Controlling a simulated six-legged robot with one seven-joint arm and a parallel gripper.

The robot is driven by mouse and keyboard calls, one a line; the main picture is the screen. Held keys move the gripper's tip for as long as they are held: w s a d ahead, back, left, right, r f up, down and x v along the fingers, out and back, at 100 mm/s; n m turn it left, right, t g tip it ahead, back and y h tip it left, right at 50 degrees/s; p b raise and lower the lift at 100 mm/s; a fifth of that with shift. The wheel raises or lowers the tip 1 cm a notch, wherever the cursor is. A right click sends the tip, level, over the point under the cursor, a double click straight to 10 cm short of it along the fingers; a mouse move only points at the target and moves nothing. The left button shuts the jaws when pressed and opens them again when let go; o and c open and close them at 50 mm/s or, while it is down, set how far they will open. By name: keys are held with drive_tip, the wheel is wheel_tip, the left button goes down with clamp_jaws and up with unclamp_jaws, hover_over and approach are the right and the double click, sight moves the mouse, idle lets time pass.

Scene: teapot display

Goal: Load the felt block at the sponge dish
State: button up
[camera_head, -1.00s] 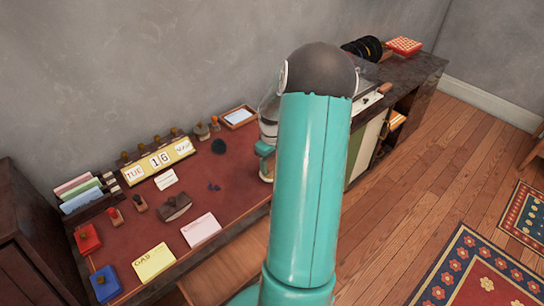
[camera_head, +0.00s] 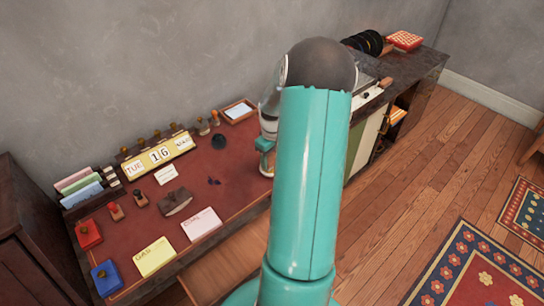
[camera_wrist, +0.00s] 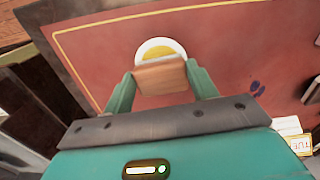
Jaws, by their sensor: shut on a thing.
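My gripper (camera_wrist: 160,84) is shut on a tan, wood-coloured block, which I take to be the felt block (camera_wrist: 160,78). Its felt side does not show. The sponge dish (camera_wrist: 143,50), white and round with a yellow sponge (camera_wrist: 163,47) in it, is just beyond the block in the wrist view, on the red desk top. The block overlaps the dish's near edge in the picture, and I cannot tell whether they touch. In the head view my arm hides the dish and block; only part of my gripper (camera_head: 265,150) shows at the arm's left.
The red desk (camera_head: 195,175) carries a day calendar (camera_head: 158,154), a brown blotter (camera_head: 175,202), yellow (camera_head: 155,258) and pink (camera_head: 201,224) cards, red (camera_head: 88,234) and blue (camera_head: 106,277) pads and several stamps. Purple marks (camera_head: 214,181) lie on bare desk. A framed tray (camera_head: 237,111) is at the back.

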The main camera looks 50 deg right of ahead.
sight(272, 159)
drive_tip(key=shift+f, duration=0.45)
idle(1.2)
drive_tip(key=shift+r, duration=3.55)
